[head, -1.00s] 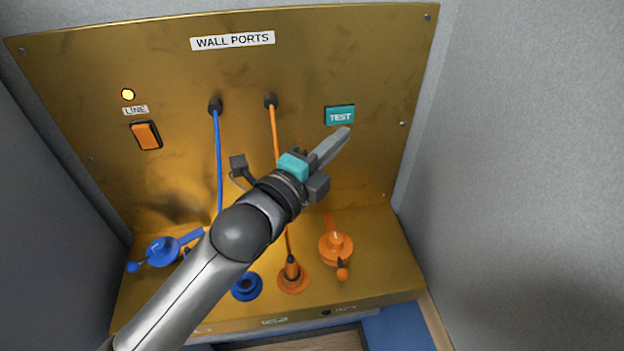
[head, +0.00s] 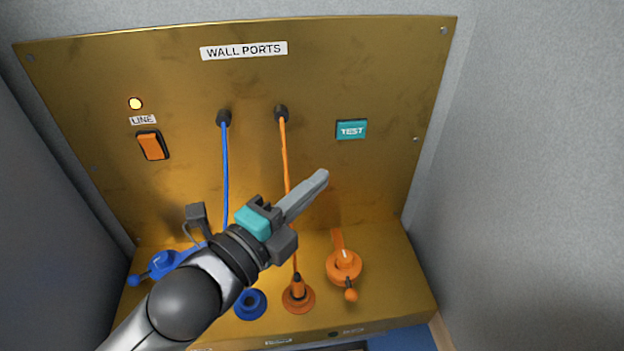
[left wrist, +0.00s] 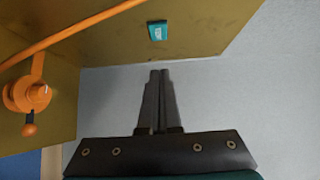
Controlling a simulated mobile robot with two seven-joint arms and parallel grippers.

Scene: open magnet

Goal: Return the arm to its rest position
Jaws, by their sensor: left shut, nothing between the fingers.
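My left gripper (head: 318,178) is shut and empty. It hangs in front of the gold wall panel (head: 380,70), over the shelf below it, with its fingertips pointing up and right, below and left of the teal TEST button (head: 351,130). In the left wrist view its two fingers (left wrist: 158,75) lie together with nothing between them, and the TEST button (left wrist: 158,31) is beyond them. My left arm hides part of the panel's lower left and of the blue valve handle (head: 163,264). My right gripper is not in view.
An orange cable (head: 284,155) runs down to a plug in the orange port (head: 299,300). A blue cable (head: 225,170) hangs behind my gripper. A blue port (head: 250,305) and an orange valve handle (head: 344,266) are on the shelf. Grey walls (head: 540,150) close both sides.

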